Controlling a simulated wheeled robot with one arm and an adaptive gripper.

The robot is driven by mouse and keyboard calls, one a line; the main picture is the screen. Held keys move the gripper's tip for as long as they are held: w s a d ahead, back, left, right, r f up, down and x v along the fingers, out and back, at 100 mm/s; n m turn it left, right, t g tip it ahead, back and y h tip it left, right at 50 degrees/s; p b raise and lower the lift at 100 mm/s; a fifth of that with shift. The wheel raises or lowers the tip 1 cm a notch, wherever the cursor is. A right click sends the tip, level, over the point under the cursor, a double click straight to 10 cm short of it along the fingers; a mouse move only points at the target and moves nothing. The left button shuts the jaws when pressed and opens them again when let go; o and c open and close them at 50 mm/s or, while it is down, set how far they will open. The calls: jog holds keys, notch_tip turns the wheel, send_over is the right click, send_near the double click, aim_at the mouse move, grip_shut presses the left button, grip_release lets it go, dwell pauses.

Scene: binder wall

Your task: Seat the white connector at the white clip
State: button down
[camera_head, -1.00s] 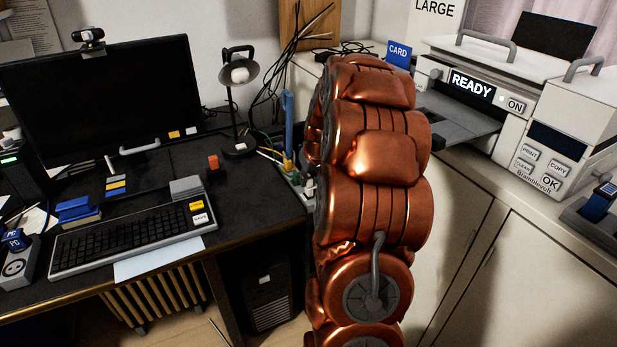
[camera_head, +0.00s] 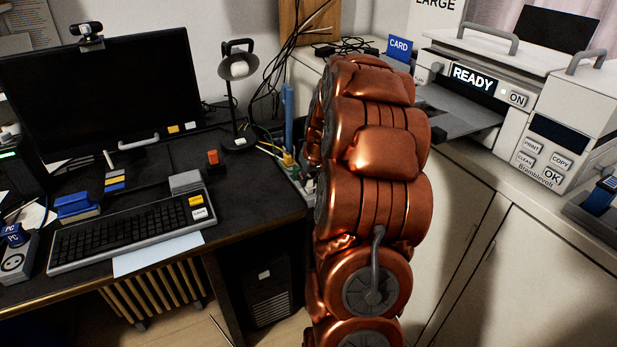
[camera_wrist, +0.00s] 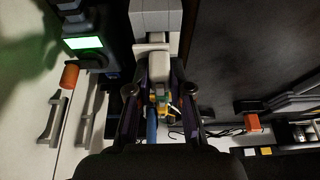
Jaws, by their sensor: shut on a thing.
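In the wrist view my gripper (camera_wrist: 159,92) reaches up from the bottom centre, its two dark fingers on either side of a pale, whitish piece that looks like the white connector (camera_wrist: 158,66). It is shut on this piece. Just beyond it are pale blocks (camera_wrist: 152,40); I cannot tell whether one is the white clip or whether the connector touches it. Yellow, blue and green bits show behind the fingers. In the head view my copper arm hides the gripper and connector. Small yellow and white parts with cables (camera_head: 290,163) show left of the arm.
A blue upright piece (camera_head: 288,105) stands close to the arm. A white printer (camera_head: 545,110) is at the right on a cabinet.

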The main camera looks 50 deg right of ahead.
jog(key=shift+f, duration=0.55)
jog(key=c, duration=1)
grip_release()
jog(key=shift+r, duration=0.15)
jog(key=v, duration=1.1)
jog(key=shift+s+a+r, duration=0.1)
jog(key=shift+s+r, duration=0.15)
jog(key=shift+r, duration=0.1)
